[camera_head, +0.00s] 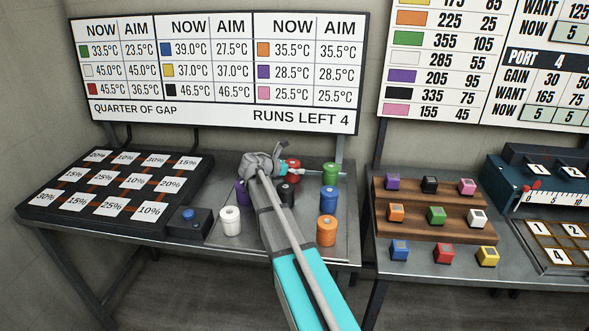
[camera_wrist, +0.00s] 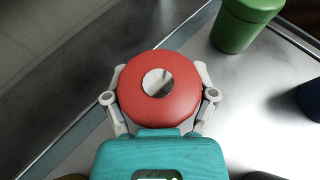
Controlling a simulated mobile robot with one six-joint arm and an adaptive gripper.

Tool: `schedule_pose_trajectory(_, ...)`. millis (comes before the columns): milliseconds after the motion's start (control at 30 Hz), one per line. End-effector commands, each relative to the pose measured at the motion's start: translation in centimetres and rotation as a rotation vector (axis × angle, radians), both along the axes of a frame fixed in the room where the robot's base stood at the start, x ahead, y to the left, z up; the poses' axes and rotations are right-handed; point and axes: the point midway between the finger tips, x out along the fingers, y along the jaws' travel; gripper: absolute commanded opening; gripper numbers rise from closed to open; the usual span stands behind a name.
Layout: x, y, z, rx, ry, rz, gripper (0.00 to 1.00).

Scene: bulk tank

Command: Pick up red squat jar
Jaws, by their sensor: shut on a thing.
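The red squat jar (camera_head: 292,165) is at the back of the metal table, partly hidden behind my arm in the head view. In the wrist view the red jar (camera_wrist: 158,90) shows from above as a round red top with a pale centre. My gripper (camera_wrist: 158,98) has one finger on each side of the jar, closed against it. In the head view my gripper (camera_head: 282,170) reaches the jar from the left. Whether the jar's base touches the table cannot be told.
A green jar (camera_head: 330,172) stands just right of the red one. Blue (camera_head: 328,199), orange (camera_head: 326,231), black (camera_head: 287,194), purple (camera_head: 242,193) and white (camera_head: 231,221) jars stand around my arm. A black panel of percentage tiles (camera_head: 60,205) lies left. A button box (camera_head: 188,220) sits near the front.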

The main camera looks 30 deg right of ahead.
Motion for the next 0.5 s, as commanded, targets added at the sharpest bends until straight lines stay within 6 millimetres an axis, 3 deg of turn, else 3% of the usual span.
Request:
schedule_pose_trajectory(433, 0.0, 0.0, 3.4, -0.001, 0.001, 0.000, 0.19)
schedule_pose_trajectory(500, -0.8, 0.3, 4.2, -0.001, 0.000, 0.001, 0.19)
